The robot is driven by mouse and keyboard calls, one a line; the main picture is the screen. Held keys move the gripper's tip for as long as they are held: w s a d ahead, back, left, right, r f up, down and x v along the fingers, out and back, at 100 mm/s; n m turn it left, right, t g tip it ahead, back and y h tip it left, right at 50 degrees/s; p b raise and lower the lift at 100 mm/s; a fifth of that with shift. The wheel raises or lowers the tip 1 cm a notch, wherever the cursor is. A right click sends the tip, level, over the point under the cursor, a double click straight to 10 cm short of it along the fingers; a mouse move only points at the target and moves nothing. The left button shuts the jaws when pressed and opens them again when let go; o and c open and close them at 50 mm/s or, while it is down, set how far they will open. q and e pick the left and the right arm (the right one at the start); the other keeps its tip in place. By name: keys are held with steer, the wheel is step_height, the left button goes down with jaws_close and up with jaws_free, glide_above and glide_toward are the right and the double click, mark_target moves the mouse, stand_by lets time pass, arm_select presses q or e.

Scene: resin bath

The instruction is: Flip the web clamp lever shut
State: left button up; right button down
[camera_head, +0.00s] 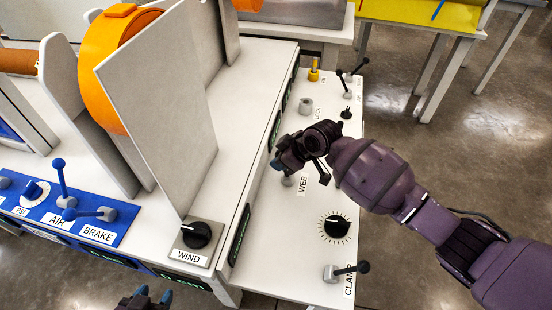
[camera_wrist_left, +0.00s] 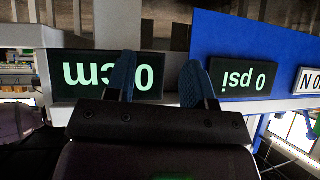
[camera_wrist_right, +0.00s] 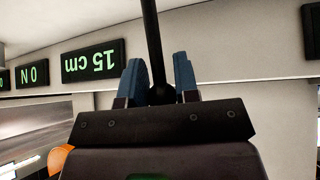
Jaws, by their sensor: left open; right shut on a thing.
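In the head view my right gripper (camera_head: 290,158) is over the control strip beside the WEB label (camera_head: 302,184). A grey lever base (camera_head: 287,181) shows just below it, partly hidden by the gripper. In the right wrist view my right gripper (camera_wrist_right: 159,75) is shut on the ball end of a black lever (camera_wrist_right: 151,35), whose rod runs up out of the picture. Another black-handled lever (camera_head: 350,269) stands by the CLAMP label (camera_head: 349,279) at the strip's near end. My left gripper (camera_head: 154,295) is open and empty at the bottom edge; it also shows in the left wrist view (camera_wrist_left: 158,80).
A black dial (camera_head: 337,226) sits between the two labels. The WIND knob (camera_head: 196,234) is on the white machine to the left. A blue panel (camera_head: 90,222) carries the AIR and BRAKE levers. Small levers and a yellow post (camera_head: 314,70) stand at the far end.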

steer(key=y, duration=0.1)
steer(key=d+b, duration=0.1)
steer(key=d+y+b, duration=0.1)
steer(key=shift+s+f+t+y, duration=0.25)
steer(key=shift+s+t+y, duration=0.05)
steer(key=shift+d+r+y+b, duration=0.1)
steer(key=shift+d+y+b, duration=0.2)
steer(key=shift+y+b, duration=0.15)
steer(key=shift+d+r+y, duration=0.15)
steer(key=shift+r+y, duration=0.05)
steer(key=shift+y, duration=0.05)
steer(key=shift+r, duration=0.1)
steer(key=c, duration=1.2)
jaws_free()
steer(key=shift+o, duration=0.2)
steer(key=p+v, duration=0.1)
steer(key=v, duration=0.9)
steer(key=shift+s+d, duration=0.3)
steer(key=shift+r, duration=0.1)
